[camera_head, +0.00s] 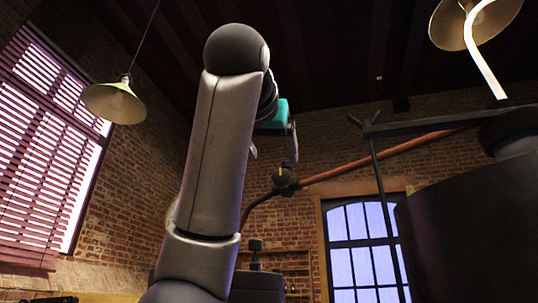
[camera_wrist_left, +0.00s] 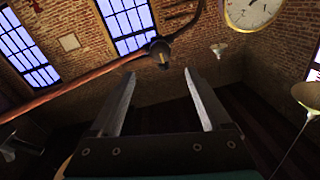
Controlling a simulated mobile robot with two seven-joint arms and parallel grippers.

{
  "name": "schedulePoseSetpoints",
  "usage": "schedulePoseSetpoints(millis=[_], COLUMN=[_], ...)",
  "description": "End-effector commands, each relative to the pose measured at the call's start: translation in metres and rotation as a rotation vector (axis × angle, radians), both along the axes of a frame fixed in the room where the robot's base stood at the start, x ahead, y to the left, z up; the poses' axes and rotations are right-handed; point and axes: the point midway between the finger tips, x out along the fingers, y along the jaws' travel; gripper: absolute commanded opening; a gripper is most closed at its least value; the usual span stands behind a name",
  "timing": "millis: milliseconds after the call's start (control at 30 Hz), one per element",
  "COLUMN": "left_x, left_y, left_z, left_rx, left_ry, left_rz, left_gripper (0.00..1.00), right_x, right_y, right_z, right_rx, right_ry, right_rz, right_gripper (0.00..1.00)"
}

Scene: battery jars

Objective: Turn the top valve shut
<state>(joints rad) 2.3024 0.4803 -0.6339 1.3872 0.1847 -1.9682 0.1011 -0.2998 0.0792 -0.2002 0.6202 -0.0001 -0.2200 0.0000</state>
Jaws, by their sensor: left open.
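The valve (camera_head: 282,176) is a small dark round fitting with a thin yellow mark, at the lower end of a reddish pipe (camera_head: 375,158) in the head view. In the left wrist view the valve (camera_wrist_left: 160,48) shows beyond the fingertips, roughly in line with the gap between them. My left gripper (camera_head: 272,147) is open and empty, just above the valve in the head view. Its two fingers (camera_wrist_left: 158,73) stand wide apart in the left wrist view, with nothing between them. The fingers look apart from the valve. My right gripper is not in view.
A large dark vessel (camera_head: 470,235) fills the lower right, with a dark bar (camera_head: 430,124) above it. Hanging lamps (camera_head: 114,102) are at left and upper right (camera_head: 474,22). A wall clock (camera_wrist_left: 250,8) shows in the left wrist view. Space around the gripper looks clear.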

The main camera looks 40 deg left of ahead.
Motion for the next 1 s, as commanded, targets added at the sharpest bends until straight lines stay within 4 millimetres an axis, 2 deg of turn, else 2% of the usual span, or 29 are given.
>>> schedulePoseSetpoints(millis=[100,267,1000], left_x=[-0.012,-0.019,-0.020], left_y=[-0.008,-0.012,-0.013], left_z=[-0.002,-0.001,0.000], left_rx=[0.000,0.001,0.001], left_ry=[-0.001,0.000,0.001], left_rz=[-0.001,0.000,0.000], left_gripper=[0.81,0.81,0.81], right_x=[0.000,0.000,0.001], right_y=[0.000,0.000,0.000], right_z=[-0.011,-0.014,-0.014], right_rx=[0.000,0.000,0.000], right_ry=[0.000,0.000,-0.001], right_rz=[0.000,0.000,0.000], right_gripper=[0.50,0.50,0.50])
